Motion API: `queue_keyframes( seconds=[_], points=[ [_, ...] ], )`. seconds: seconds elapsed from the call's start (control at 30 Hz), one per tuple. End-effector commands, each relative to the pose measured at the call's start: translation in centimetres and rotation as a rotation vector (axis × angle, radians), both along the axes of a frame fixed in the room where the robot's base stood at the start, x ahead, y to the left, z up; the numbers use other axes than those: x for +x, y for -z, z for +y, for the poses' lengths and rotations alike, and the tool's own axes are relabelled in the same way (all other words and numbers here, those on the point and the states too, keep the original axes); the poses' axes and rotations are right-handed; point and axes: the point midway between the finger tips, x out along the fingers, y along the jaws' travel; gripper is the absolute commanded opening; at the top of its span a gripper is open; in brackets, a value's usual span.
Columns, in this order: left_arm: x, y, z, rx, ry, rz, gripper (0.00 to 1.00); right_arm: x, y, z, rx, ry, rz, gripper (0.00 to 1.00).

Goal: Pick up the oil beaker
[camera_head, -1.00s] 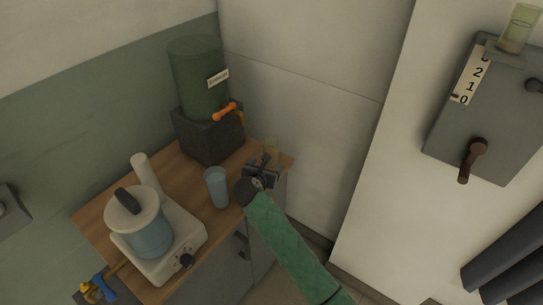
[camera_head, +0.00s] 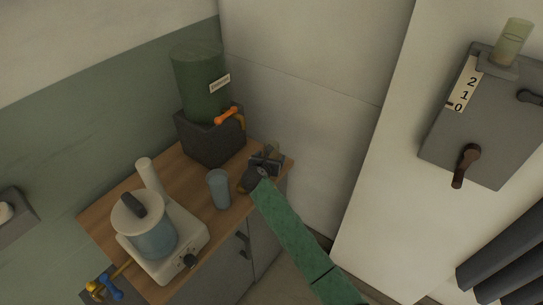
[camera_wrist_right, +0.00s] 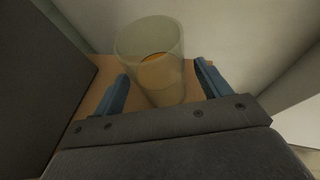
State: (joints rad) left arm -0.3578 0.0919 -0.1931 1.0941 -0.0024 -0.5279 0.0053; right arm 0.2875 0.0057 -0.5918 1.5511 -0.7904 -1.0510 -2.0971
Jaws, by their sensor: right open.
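A pale yellowish, see-through beaker (camera_head: 272,147) stands at the back right corner of the wooden counter, partly hidden behind my right gripper (camera_head: 265,161). It also shows in the right wrist view (camera_wrist_right: 158,78), upright, with its open rim toward the camera. In that view my right gripper (camera_wrist_right: 162,88) is open, with one blue finger to the left of the beaker and one to the right. Gaps show between the fingers and the glass. A similar yellowish beaker (camera_head: 512,42) stands on the grey wall box at upper right. My left gripper is out of view.
On the counter (camera_head: 190,185) are a blue cup (camera_head: 219,188) left of my gripper, a green barrel (camera_head: 200,82) on a dark block (camera_head: 212,140), and a white burner (camera_head: 180,250) with a pot (camera_head: 152,232). A wall rises close behind the beaker.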

Motion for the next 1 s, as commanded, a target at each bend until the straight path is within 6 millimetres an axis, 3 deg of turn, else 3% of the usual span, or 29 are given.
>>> queue_keyframes(
  seconds=[0.3,0.57,1.0],
  points=[
    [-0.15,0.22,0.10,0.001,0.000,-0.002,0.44,0.27,0.23,-0.09,0.000,0.000,0.001,0.74],
    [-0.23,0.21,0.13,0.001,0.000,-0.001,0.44,0.26,0.22,-0.09,0.000,0.000,0.001,0.23],
    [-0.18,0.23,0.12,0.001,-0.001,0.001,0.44,0.29,-0.07,-0.08,0.001,0.000,0.000,0.23]
  ],
)
